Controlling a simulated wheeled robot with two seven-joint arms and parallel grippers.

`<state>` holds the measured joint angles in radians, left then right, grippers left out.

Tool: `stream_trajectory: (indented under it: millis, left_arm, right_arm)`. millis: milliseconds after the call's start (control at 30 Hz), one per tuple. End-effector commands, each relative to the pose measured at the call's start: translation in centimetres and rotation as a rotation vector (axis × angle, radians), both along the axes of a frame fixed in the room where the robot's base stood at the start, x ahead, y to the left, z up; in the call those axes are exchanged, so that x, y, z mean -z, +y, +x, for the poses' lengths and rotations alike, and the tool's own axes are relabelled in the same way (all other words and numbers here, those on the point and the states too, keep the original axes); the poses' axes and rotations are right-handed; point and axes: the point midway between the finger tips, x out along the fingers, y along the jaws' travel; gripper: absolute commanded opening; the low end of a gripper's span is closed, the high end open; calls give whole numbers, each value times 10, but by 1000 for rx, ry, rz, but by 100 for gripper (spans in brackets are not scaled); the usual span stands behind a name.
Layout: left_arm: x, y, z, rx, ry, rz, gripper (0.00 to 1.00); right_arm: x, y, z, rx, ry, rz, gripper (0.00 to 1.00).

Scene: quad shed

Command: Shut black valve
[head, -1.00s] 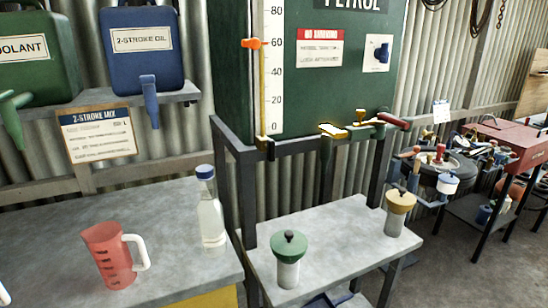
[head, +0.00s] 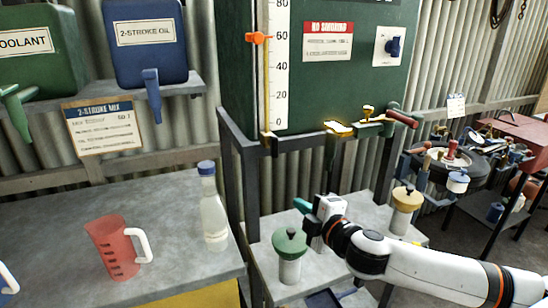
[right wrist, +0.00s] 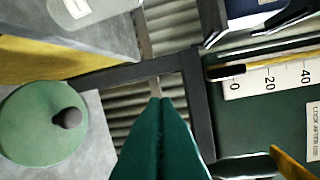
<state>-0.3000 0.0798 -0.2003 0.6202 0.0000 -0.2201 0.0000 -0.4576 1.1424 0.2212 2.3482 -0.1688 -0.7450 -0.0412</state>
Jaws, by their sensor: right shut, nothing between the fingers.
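No valve with a plainly black handle stands out. On the green petrol tank (head: 345,85), a small dark fitting (head: 271,140) sits at the foot of the level gauge; it also shows in the right wrist view (right wrist: 222,72). A yellow lever (head: 338,128), a brass knob (head: 368,112) and a red handle (head: 402,118) lie along the tank's lower edge. My right gripper (head: 299,205), with teal fingers, is shut and empty above the small table, below and apart from these fittings. Its closed fingertips (right wrist: 158,100) show in the right wrist view. My left gripper is not in view.
A green-lidded jar (head: 290,262) stands close below my right gripper; a yellow-lidded jar (head: 406,210) stands right of it. A clear bottle (head: 213,215) and a red jug (head: 112,248) stand on the left bench. The tank's dark frame (head: 232,150) stands behind the small table.

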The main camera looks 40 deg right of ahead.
Motion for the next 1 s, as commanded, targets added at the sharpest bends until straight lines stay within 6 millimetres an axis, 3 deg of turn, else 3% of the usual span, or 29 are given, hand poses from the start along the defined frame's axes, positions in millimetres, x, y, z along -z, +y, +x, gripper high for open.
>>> stream_trajectory:
  millis: [100, 300, 1000]
  left_arm:
    - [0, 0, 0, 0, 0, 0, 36]
    - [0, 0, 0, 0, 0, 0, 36]
    - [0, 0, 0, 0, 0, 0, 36]
  right_arm:
    - [-40, 13, 14, -110, -72, -123, 0]
    - [-71, 30, 23, -209, -129, -222, 0]
    - [-75, 32, 33, -215, -139, -228, 0]
